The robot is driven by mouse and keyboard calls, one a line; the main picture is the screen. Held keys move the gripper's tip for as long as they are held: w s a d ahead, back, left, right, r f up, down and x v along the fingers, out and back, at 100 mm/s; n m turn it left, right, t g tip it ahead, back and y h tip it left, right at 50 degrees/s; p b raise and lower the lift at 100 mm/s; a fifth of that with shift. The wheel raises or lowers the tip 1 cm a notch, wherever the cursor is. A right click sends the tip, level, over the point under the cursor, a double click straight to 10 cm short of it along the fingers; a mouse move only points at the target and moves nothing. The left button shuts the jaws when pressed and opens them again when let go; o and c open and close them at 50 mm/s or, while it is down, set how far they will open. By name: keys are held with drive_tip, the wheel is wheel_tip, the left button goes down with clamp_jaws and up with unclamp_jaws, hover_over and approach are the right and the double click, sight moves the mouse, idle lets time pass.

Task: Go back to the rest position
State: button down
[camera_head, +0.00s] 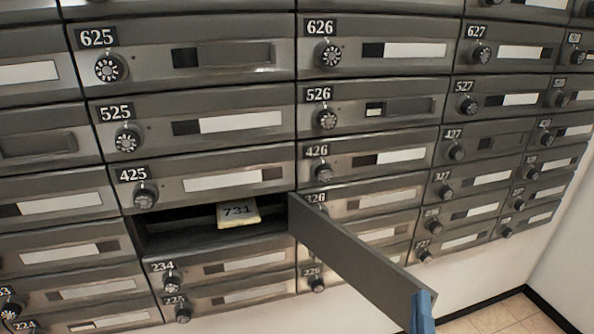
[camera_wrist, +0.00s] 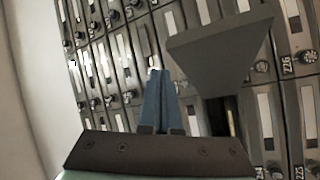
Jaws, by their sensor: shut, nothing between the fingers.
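My gripper (camera_wrist: 158,74) shows its two blue fingers closed together at the tips, with nothing between them. In the head view a blue part of my gripper (camera_head: 422,312) shows at the bottom edge, by the free end of an open mailbox door (camera_head: 352,258). I cannot tell whether it touches the door. The door also shows in the wrist view (camera_wrist: 220,52), just right of the fingers. The open compartment (camera_head: 180,232) below box 425 is dark inside. A pale yellow piece marked 731 (camera_head: 238,212) sits at its upper opening.
Rows of grey numbered mailboxes with round dials fill the wall, such as box 425 (camera_head: 225,178) and box 526 (camera_head: 365,110); the others in view look shut. The open door sticks out toward me. Tiled floor (camera_head: 500,312) and white wall (camera_head: 572,255) show at the lower right.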

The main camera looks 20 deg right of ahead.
drive_tip(key=w+a+r+m+t, duration=0.1)
drive_tip(key=w+a+r+m, duration=0.2)
drive_tip(key=r, duration=0.5)
drive_tip(key=w+a+r+m+t, duration=0.1)
drive_tip(key=a+r+m+t, duration=0.1)
drive_tip(key=a+r, duration=0.4)
drive_tip(key=w+a+r+m+t, duration=0.1)
drive_tip(key=w+a+r+m, duration=0.15)
drive_tip(key=r, duration=0.65)
drive_tip(key=s+a+r+n+t+y+p, duration=0.1)
drive_tip(key=s+a+r+t+y, duration=0.2)
drive_tip(key=a+r+y, duration=0.35)
drive_tip(key=s+a+r+t+y, duration=0.35)
drive_tip(key=a+r, duration=0.45)
drive_tip(key=r, duration=0.3)
wheel_tip(320, 180, up, 22)
drive_tip(key=p, duration=2.2)
drive_tip(key=shift+w+d+g, duration=0.25)
drive_tip(key=shift+w+g, duration=0.1)
drive_tip(key=shift+g, duration=0.1)
drive_tip(key=shift+a+y, duration=0.15)
drive_tip(key=shift+y, duration=0.15)
